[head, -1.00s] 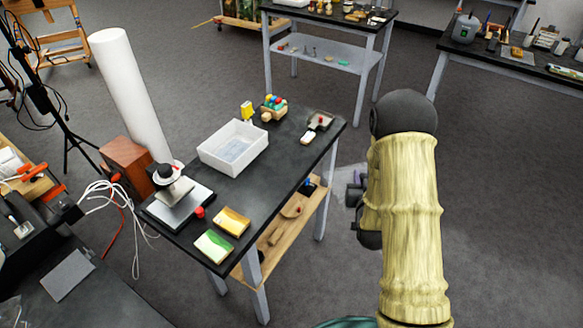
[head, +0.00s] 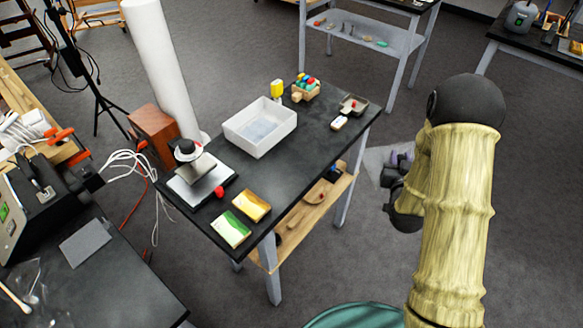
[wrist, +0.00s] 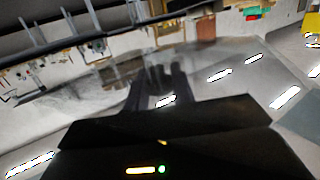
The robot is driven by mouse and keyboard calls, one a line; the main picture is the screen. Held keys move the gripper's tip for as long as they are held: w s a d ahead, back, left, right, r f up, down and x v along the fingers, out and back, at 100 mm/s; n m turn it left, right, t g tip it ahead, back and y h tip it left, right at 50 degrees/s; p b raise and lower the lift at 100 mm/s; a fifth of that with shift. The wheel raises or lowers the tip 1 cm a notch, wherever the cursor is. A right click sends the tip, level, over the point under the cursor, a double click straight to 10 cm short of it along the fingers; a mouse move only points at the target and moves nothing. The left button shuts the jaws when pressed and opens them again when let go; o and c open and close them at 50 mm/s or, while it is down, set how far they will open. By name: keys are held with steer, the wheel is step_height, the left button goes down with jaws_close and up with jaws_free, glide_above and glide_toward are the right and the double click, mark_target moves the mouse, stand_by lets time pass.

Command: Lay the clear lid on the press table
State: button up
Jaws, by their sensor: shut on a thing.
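The clear lid (head: 375,157) shows as a pale see-through sheet in the head view, right of the table and over the floor. In the wrist view the lid (wrist: 105,82) is a wide glassy pane in front of the fingers. My gripper (head: 400,160) is shut on it, and its dark fingers (wrist: 160,88) meet the pane in the wrist view. My arm hides part of the gripper in the head view. The press table (head: 300,150) has a black top and stands left of my gripper, with a gap of floor between the table edge and the gripper.
Bare top lies right of the tray. A dark bench (head: 110,270) stands front left.

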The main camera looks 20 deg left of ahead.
steer(key=s+a+r+n+g+y+b, duration=0.2)
steer(key=a+n+y+b, duration=0.2)
steer(key=a, duration=1.1)
steer(key=s+a+r+n+g+y+b, duration=0.2)
steer(key=a+r+n+y+b, duration=0.1)
steer(key=a, duration=1.2)
steer(key=n+y+b, duration=0.1)
steer(key=y+b, duration=0.1)
steer(key=y, duration=0.1)
steer(key=shift+s+a+r+g, duration=0.15)
steer(key=shift+s+r+g, duration=0.05)
steer(key=shift+s+g, duration=0.2)
glide_above(291, 166)
steer(key=shift+f+b, duration=0.45)
steer(key=shift+f, duration=2.7)
steer(key=shift+f, duration=0.1)
steer(key=shift+f, duration=1.75)
